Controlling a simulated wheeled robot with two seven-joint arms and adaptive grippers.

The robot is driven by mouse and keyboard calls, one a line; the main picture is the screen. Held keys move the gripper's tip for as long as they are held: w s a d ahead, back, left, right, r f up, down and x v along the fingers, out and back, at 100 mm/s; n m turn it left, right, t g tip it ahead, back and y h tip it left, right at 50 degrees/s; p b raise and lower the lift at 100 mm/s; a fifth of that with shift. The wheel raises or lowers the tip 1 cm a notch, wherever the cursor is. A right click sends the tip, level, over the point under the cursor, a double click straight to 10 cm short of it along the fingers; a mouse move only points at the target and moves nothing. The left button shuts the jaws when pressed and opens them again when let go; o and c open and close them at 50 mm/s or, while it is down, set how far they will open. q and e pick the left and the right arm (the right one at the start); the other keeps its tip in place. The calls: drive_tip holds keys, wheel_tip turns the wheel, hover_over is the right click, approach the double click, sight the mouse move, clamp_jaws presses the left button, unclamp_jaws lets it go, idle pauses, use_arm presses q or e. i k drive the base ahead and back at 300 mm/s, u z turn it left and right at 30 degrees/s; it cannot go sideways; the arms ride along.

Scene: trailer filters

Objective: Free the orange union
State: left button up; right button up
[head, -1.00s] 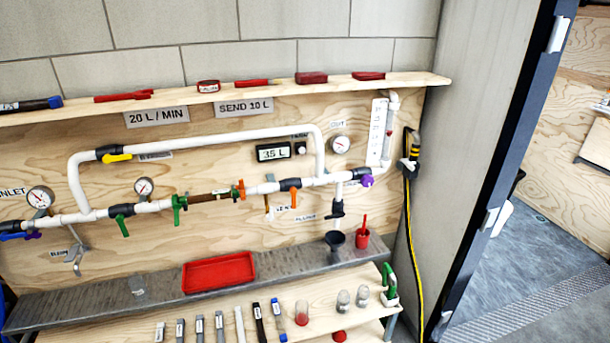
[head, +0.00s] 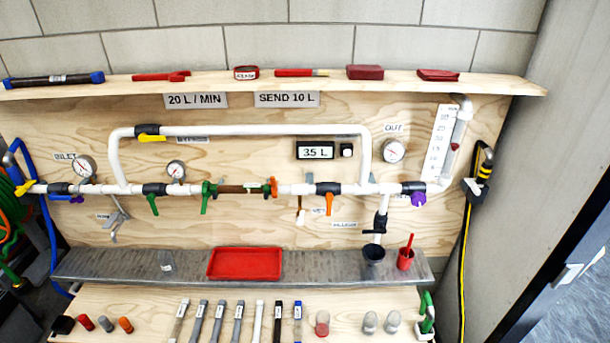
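The orange union (head: 273,187) sits on the main white pipe line in the head view, at the right end of a brown filter section (head: 240,189). A green union (head: 207,190) is at the section's left end, with a green lever beneath it. White pipe continues to the right of the orange union. Whether the union is tight or loose cannot be told. Neither of my grippers is in view.
A red tray (head: 244,263) lies on the grey ledge (head: 330,265) below the pipes. A black funnel (head: 373,254) and a red cup (head: 405,259) stand to its right. Several tools lie on the lower bench (head: 150,300). The upper shelf (head: 220,87) carries red items.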

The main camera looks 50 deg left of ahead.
sight(273, 183)
drive_tip(key=u, duration=0.35)
drive_tip(key=i, duration=0.65)
drive_tip(key=u, duration=0.55)
